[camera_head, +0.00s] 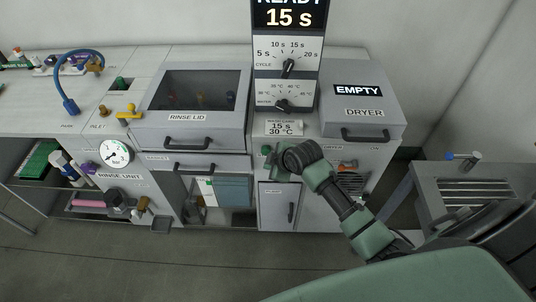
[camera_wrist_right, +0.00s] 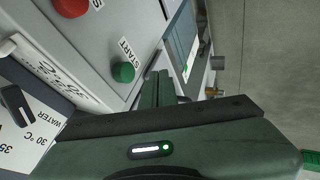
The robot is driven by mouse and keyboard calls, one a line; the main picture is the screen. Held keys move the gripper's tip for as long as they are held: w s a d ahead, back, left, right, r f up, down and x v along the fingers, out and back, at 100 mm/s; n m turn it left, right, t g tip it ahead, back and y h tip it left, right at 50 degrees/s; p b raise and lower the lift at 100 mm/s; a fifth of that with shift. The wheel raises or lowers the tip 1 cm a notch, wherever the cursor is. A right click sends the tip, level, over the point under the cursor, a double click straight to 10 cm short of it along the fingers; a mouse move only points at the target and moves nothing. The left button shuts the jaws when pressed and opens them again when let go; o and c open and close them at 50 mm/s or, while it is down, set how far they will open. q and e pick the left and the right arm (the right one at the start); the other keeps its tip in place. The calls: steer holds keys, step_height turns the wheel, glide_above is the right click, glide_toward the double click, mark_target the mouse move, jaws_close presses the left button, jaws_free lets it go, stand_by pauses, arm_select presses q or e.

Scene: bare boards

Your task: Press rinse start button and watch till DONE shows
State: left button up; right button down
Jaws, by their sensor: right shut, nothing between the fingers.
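The green START button (camera_wrist_right: 123,72) sits on the pale panel in the right wrist view, with its label beside it. What seems to be the same button shows in the head view (camera_head: 266,149), just left of my right gripper (camera_head: 276,168). The right gripper's closed fingers (camera_wrist_right: 155,84) are empty and beside the button in the wrist view. I cannot tell whether they touch it. The display (camera_head: 289,15) reads READY and 15 s, its top line cut by the frame edge. My left gripper is out of view.
A red button (camera_wrist_right: 70,5) is near START. The cycle dial (camera_head: 288,67) and water dial (camera_head: 283,105) are above a card reading 15 s 30 °C (camera_head: 285,128). The rinse lid (camera_head: 180,122) is closed. The dryer (camera_head: 375,115) shows EMPTY. A grey bench (camera_head: 430,185) stands at right.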

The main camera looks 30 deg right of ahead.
mark_target(266, 151)
steer(key=w, duration=0.1)
steer(key=w+d+f, duration=0.1)
steer(key=w, duration=0.1)
steer(key=w+p, duration=0.1)
steer(key=shift+w+d+f, duration=0.3)
steer(key=shift+w+d, duration=0.05)
